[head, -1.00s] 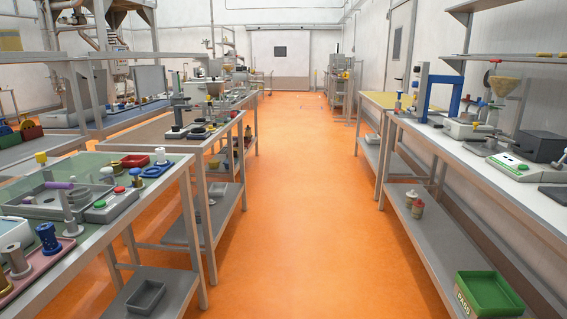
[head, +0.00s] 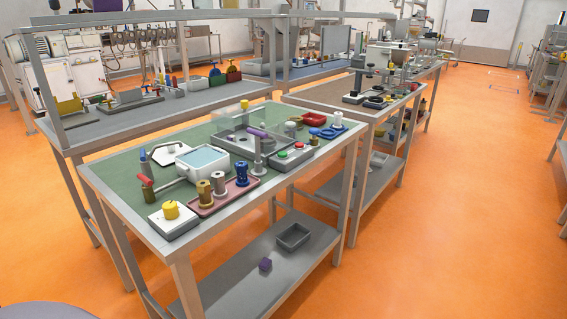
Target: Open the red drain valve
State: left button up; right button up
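A white basin (head: 203,160) with pale blue inside stands on the green-topped bench. A grey pipe runs from it to the left and ends in a brass-coloured fitting with a red handle (head: 146,181), which looks like the red drain valve. The handle's exact setting is too small to tell. Neither of my grippers is in view.
The green-topped bench (head: 112,165) has a metal frame. Near the basin are a white box with a yellow knob (head: 171,209) and a pink tray (head: 196,212) with spools. A button box (head: 291,158) stands farther right. Orange floor (head: 440,230) is free to the right.

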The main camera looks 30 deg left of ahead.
aim_at(147, 182)
jog(key=k+j+u, duration=0.1)
jog(key=u, duration=1.75)
jog(key=i+j+u, duration=0.15)
jog(key=u, duration=0.2)
jog(key=i+u, duration=0.2)
jog(key=u, duration=0.2)
